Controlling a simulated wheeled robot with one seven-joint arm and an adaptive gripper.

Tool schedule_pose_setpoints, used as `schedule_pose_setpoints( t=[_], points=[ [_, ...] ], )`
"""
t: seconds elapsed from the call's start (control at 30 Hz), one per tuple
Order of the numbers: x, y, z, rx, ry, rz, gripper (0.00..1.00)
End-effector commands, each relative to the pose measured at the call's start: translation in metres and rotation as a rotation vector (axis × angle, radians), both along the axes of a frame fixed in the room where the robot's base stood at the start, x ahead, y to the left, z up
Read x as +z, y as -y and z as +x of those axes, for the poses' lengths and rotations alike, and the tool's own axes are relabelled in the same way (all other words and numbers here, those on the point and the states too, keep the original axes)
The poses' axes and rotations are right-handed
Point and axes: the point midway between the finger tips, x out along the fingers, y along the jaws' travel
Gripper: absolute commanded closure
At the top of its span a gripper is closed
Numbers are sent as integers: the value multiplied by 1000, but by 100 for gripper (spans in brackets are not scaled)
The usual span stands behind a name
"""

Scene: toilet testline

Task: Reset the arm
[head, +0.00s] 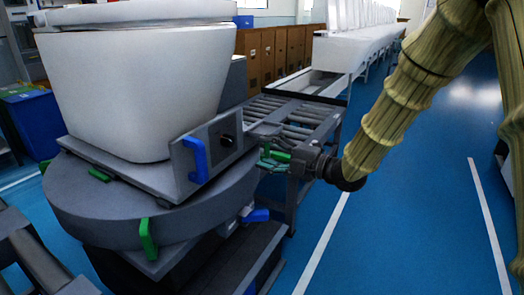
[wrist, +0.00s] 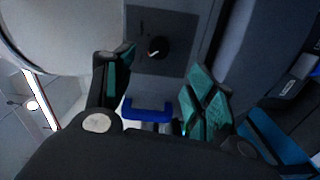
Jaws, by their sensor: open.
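My gripper (head: 264,157) is at the end of my arm, right of the grey control panel (head: 210,160) on the test stand, and its fingers are apart. In the wrist view my gripper (wrist: 163,65) is open with nothing visible between its teal-padded fingers. The panel's dark round knob (head: 227,140) also shows in the wrist view (wrist: 157,46), between and beyond the fingertips. Whether a finger touches the stand cannot be told.
A white toilet (head: 135,90) sits on the round grey turntable (head: 110,215). A blue handle (head: 195,160) is on the panel. A roller conveyor (head: 300,112) stands behind my gripper. More white toilets (head: 350,20) line the back. Blue floor (head: 400,230) is open at right.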

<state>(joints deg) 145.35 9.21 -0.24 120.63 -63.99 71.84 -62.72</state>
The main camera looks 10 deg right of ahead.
Motion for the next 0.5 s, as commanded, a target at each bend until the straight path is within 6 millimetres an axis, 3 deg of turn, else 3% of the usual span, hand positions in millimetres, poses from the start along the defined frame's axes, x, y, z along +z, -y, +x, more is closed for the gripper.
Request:
schedule_pose_setpoints(
  t=[0.33,0.43,0.5],
  points=[
    [-7,1,0,-8,-19,4,44],
    [-31,3,0,-41,-98,24,44],
    [-62,6,-2,-85,-194,46,44]
  ],
)
